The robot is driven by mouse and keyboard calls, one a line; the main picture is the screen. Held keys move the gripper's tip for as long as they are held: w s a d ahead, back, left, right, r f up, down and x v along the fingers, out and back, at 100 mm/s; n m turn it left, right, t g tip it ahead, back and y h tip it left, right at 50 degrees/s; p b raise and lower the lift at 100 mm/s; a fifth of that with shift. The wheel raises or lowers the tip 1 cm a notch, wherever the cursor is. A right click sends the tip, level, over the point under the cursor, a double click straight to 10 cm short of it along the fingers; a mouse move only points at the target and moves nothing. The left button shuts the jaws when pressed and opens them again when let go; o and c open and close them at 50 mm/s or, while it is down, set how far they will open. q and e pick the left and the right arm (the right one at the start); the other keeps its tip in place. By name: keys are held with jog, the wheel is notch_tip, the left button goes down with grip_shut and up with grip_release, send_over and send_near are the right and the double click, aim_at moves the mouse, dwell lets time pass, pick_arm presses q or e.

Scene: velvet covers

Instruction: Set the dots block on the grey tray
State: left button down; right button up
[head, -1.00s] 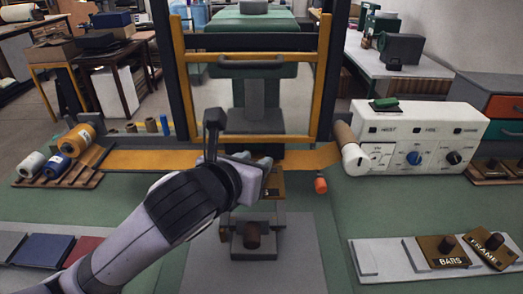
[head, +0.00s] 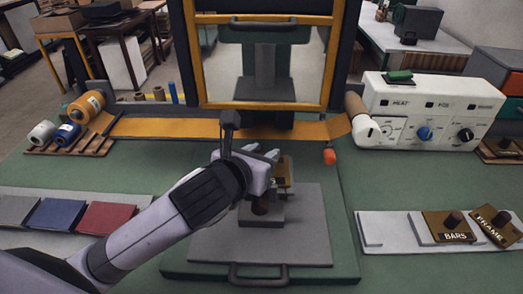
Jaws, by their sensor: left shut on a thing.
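My left gripper (head: 268,160) is over the back of the press bed and shut on a block with a brass-coloured face (head: 284,178). Only part of the block shows; a letter S was readable on it, so I take it as the dots block. The gripper and my arm hide the rest. Just in front, a grey block with a brown knob (head: 261,206) sits on the grey plate; I cannot tell whether it touches the held block. A pale grey tray (head: 388,229) at right has bare room at its left end. My right gripper is not in view.
The BARS block (head: 447,231) and the tilted FRAME block (head: 492,219) occupy the pale tray's right part. The yellow press frame (head: 200,75) stands behind. A white control box (head: 430,107) is at right. A left tray holds blue (head: 58,215) and red pads (head: 107,217).

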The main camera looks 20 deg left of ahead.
pick_arm(q)
jog(key=c, duration=0.7)
grip_release()
jog(key=shift+f, duration=0.1)
jog(key=shift+v, duration=3.55)
jog(key=shift+s, duration=0.1)
